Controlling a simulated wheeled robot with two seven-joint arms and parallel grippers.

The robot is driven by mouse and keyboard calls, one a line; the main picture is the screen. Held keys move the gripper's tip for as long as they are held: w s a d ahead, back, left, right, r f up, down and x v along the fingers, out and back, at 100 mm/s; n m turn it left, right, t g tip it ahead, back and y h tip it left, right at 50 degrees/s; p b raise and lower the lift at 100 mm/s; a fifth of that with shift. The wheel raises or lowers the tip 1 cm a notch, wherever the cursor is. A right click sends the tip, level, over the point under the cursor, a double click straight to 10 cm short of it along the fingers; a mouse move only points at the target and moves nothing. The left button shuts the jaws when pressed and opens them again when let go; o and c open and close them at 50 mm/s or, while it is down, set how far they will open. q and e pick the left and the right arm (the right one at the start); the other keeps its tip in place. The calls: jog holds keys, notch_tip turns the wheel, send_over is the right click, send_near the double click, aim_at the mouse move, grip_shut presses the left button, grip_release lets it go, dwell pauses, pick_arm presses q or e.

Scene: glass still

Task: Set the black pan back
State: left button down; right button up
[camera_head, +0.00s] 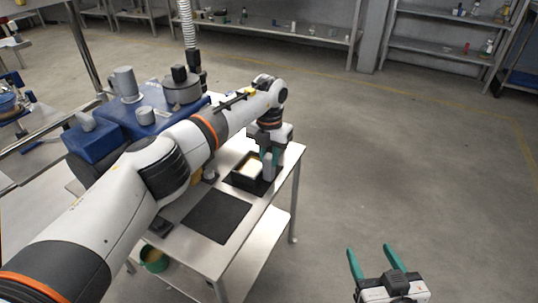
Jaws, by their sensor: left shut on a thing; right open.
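The black pan (240,182) is a small, open, square-sided box with pale yellow contents. It is at the far part of the metal table, just beyond a flat black mat (216,217). My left gripper (269,158) reaches down at the pan's right side, its green fingers closed there by a grey upright piece. It appears shut on the pan; the exact contact is small and partly hidden. I cannot tell whether the pan touches the table. My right gripper (371,252) is open and empty, low over the floor to the right of the table.
The metal table (262,213) has a lower shelf and a green cup (153,259) at its left. Blue apparatus with grey vessels (182,88) stands behind my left arm. Open floor lies to the right; shelves line the back wall.

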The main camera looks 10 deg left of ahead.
pick_arm(q)
jog(key=shift+f, duration=0.25)
pick_arm(e)
jog(key=shift+w+a+r+t, duration=0.15)
jog(key=shift+r+t, duration=0.25)
jog(key=shift+r, duration=0.05)
pick_arm(q)
jog(key=c, duration=1.4)
grip_release()
jog(key=shift+o, duration=0.2)
jog(key=shift+d, duration=0.1)
pick_arm(e)
jog(key=shift+f, duration=0.1)
pick_arm(q)
jog(key=shift+d, duration=0.1)
pick_arm(e)
jog(key=shift+s+f+g, duration=0.2)
jog(key=shift+f+g, duration=0.3)
jog(key=shift+f, duration=0.05)
jog(key=shift+d+f, duration=0.1)
jog(key=shift+d, duration=0.1)
pick_arm(q)
jog(key=shift+r, duration=0.1)
pick_arm(e)
jog(key=shift+s, duration=0.1)
